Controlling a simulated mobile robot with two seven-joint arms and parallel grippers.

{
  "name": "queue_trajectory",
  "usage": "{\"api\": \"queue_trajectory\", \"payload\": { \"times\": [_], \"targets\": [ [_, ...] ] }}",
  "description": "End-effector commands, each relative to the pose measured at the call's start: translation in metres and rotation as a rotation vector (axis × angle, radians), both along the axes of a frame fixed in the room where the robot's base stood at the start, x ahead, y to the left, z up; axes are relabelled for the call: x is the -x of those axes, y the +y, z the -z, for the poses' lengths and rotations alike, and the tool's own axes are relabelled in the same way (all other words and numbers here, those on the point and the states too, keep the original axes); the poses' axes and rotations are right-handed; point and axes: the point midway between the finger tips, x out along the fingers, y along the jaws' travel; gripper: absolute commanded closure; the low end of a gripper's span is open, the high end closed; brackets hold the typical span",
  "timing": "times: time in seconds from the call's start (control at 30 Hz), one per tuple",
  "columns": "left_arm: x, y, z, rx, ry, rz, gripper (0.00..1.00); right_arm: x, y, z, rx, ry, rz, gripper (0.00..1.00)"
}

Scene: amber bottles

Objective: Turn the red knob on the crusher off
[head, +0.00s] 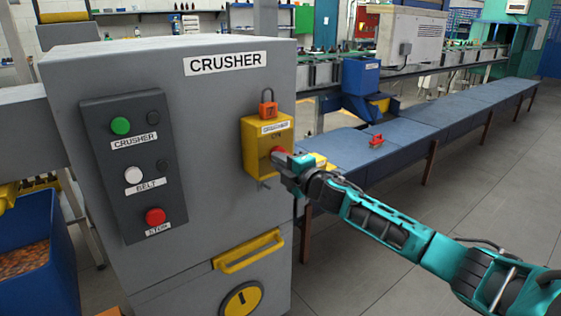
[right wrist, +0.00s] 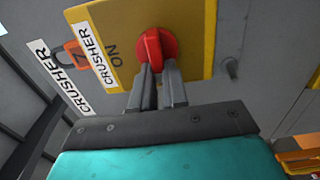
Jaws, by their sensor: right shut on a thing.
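The grey crusher cabinet (head: 200,75) stands at the left of the head view, with a yellow switch box (head: 252,134) on its front. The red knob (right wrist: 155,47) sits on the yellow plate (right wrist: 195,20) in the right wrist view, beside the word ON. In the head view the knob (head: 277,152) is partly hidden by my gripper. My right gripper (head: 282,157) is at the switch box. In the right wrist view its two fingers (right wrist: 160,72) are shut on the red knob's near end. My left gripper is not in view.
An orange padlock (head: 267,103) hangs above the switch box. A dark panel (head: 130,165) with green, white and red buttons is to the left. A yellow handle (head: 248,250) juts out below. A long blue bench (head: 430,128) runs back right; grey floor (head: 480,190) is clear.

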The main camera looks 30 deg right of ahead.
Motion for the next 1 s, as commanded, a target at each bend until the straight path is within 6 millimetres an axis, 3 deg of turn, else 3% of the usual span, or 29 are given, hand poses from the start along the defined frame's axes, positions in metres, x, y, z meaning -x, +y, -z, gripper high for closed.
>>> {"api": "queue_trajectory", "payload": {
  "times": [0.47,0.5,0.77,1.0],
  "targets": [
    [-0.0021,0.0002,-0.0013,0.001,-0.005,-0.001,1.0,0.0001,0.0005,0.0012,0.017,0.0,-0.001,1.0],
    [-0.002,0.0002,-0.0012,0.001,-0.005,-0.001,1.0,0.0001,0.0005,0.0012,0.017,0.0,-0.001,0.85],
    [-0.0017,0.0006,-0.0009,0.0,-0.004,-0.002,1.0,0.0001,0.0002,0.0007,0.015,0.0,-0.001,0.61],
    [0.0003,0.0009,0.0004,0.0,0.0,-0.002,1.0,0.0005,0.0,0.0005,0.014,-0.001,0.0,0.61]
  ]
}}
